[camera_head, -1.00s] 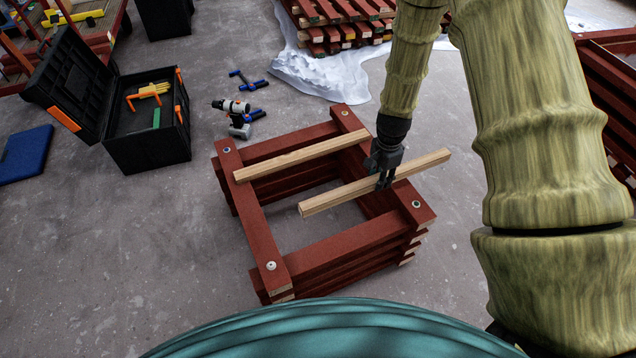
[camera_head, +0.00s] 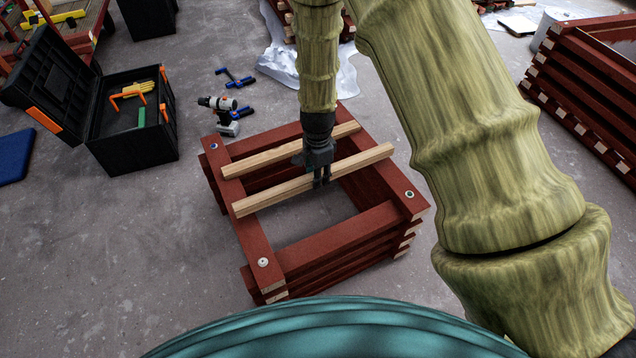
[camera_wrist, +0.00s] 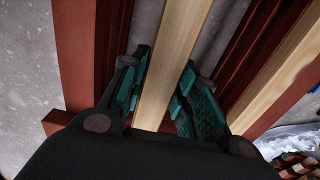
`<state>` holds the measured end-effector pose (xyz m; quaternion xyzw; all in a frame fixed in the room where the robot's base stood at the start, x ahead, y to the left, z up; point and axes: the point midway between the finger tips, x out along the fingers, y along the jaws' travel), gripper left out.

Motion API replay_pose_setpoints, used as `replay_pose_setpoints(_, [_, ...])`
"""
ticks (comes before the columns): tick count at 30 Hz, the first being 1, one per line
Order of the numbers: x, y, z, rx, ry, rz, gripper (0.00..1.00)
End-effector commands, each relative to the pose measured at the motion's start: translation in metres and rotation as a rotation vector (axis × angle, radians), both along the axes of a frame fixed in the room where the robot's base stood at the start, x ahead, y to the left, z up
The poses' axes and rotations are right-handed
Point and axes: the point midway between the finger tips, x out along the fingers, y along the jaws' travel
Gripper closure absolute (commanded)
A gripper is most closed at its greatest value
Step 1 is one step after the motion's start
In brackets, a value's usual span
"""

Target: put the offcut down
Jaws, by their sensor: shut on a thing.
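The offcut (camera_head: 270,193) is a pale, square-edged wooden batten. My gripper (camera_head: 321,179) is shut on it near its middle, from above. Its two ends lie over the left and right top beams of the red stacked frame (camera_head: 345,232); I cannot tell whether it touches them. In the wrist view the offcut (camera_wrist: 178,45) runs between my two finger pads. A second pale batten (camera_head: 255,162) lies across the frame behind it, roughly parallel and apart; it also shows in the wrist view (camera_wrist: 280,72).
A cordless drill (camera_head: 222,112) and blue-handled tools lie on the floor behind the frame. An open black toolbox (camera_head: 130,135) stands at left. Another red stack (camera_head: 580,85) is at right. White sheeting (camera_head: 345,75) lies behind. Floor at front left is clear.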

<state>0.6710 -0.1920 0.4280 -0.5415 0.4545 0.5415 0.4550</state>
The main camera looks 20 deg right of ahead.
Motion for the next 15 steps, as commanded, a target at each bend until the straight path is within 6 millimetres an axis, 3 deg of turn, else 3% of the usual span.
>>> replay_pose_setpoints(9, [0.000,0.000,-0.034,0.000,0.000,-0.001,1.00])
replay_pose_setpoints(15, [0.000,0.000,-0.034,0.000,-0.001,-0.001,1.00])
